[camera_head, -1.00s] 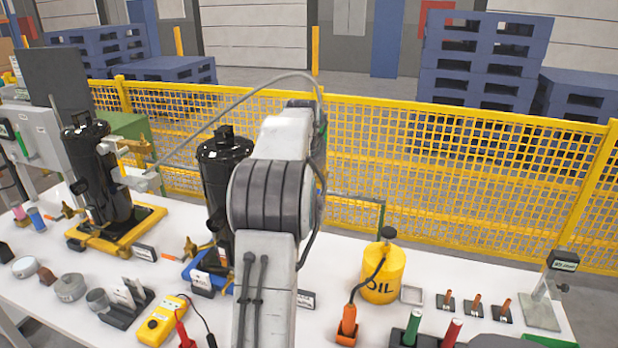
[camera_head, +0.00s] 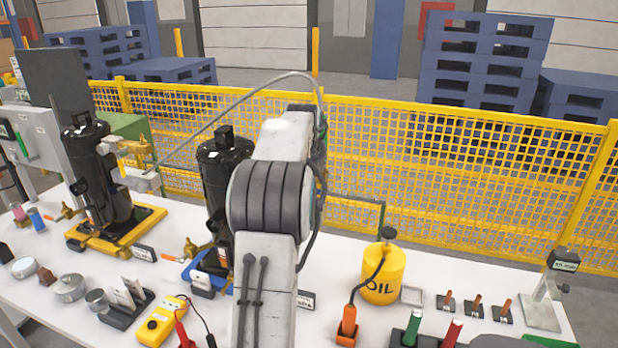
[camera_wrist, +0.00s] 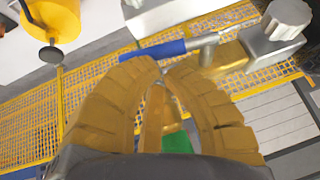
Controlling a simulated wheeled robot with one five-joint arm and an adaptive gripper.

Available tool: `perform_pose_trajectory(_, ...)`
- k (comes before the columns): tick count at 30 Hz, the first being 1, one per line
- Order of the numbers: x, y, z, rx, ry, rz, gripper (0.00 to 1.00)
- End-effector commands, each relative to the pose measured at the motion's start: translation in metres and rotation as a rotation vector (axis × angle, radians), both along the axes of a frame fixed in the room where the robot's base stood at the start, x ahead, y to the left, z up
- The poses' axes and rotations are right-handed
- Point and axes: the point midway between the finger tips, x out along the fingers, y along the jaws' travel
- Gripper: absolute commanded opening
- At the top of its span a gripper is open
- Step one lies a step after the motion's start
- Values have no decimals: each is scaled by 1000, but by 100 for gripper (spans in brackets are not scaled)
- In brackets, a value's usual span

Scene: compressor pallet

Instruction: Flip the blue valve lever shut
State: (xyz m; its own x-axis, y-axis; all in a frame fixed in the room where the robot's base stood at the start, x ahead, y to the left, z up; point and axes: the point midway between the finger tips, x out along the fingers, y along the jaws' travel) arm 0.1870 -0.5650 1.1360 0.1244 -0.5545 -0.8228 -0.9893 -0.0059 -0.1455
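In the wrist view, the blue valve lever (camera_wrist: 153,51) lies roughly crosswise just beyond my fingertips. A metal stem joins its right end to a brass valve body (camera_wrist: 228,58), with a silver knob-like part (camera_wrist: 287,18) beside it. My gripper (camera_wrist: 163,66) has two ribbed tan fingers that curve together, with their tips nearly meeting just below the lever. I cannot tell whether the tips touch it. Nothing shows held between them. In the head view, my arm hides the gripper and the lever.
A yellow oil can (camera_head: 383,274) stands on the white table (camera_head: 400,325) right of my arm. Black compressors (camera_head: 105,185) stand to the left, one close beside my arm. A yellow mesh fence (camera_head: 470,160) runs behind the table. Small tools crowd the front edge.

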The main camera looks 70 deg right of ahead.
Motion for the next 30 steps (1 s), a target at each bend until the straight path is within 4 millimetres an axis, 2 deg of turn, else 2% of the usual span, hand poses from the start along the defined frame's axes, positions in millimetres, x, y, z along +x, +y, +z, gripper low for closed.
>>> perform_pose_trajectory(17,-2,0,-8,-1,2,-1,0)
perform_pose_trajectory(30,-3,0,-26,0,2,-2,0)
